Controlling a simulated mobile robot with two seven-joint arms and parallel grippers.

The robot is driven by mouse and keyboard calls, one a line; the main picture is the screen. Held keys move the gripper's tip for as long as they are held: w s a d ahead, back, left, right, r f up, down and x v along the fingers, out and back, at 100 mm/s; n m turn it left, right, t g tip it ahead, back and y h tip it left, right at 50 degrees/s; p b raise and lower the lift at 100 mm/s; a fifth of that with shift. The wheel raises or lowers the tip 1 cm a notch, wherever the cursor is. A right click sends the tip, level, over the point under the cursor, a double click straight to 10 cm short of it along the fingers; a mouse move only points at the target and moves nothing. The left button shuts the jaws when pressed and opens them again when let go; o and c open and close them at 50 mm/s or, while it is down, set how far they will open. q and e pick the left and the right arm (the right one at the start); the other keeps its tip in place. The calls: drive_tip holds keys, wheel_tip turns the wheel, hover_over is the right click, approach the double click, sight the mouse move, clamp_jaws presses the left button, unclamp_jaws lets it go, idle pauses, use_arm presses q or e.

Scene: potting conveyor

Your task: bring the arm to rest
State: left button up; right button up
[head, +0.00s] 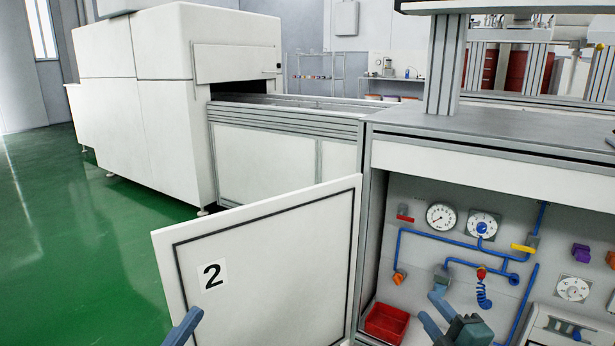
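My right gripper (432,303) is at the lower right, in front of the open cabinet (455,190). Its two blue-grey fingers are spread apart with nothing visible between them. Only a small blue-grey tip of my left gripper (185,328) shows at the bottom edge, in front of the lower left part of the white door (270,262) marked 2. The rest of the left gripper is out of frame, so its opening cannot be judged. The door stands swung open to the left of the cabinet.
Inside the cabinet are blue pipes (440,237), gauges (441,216), coloured valves and a red bin (387,323). A grey worktop (490,128) lies above. A conveyor (290,110) runs to a white machine (150,95). Green floor (75,250) at left is clear.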

drive_tip(key=s+a+r+m+g+y, duration=0.1)
drive_tip(key=s+a+r+y, duration=0.35)
drive_tip(key=s, duration=0.25)
drive_tip(key=s+a+r+m+y, duration=0.25)
drive_tip(key=s+a+r, duration=0.2)
drive_tip(key=s, duration=0.35)
drive_tip(key=s+a+r+m+g+y, duration=0.1)
drive_tip(key=s+a+r+y, duration=0.25)
drive_tip(key=s+a, duration=0.3)
use_arm(q)
drive_tip(key=s+a+r+n+g+y+p, duration=0.3)
drive_tip(key=g+y+p, duration=0.6)
drive_tip(key=p, duration=3.3)
wheel_tip(320, 180, up, 4)
drive_tip(key=a+n, duration=0.2)
drive_tip(key=n, duration=0.1)
drive_tip(key=shift+f+n+y, duration=0.2)
drive_tip(key=shift+n+y, duration=0.1)
use_arm(e)
drive_tip(key=s+d+r+m+g+h, duration=0.1)
drive_tip(key=d+r+m+g+h, duration=0.4)
drive_tip(key=r+m+h, duration=0.4)
drive_tip(key=shift+s+d+m+h, duration=0.35)
drive_tip(key=shift+d+m+h, duration=0.4)
drive_tip(key=shift+h, duration=0.5)
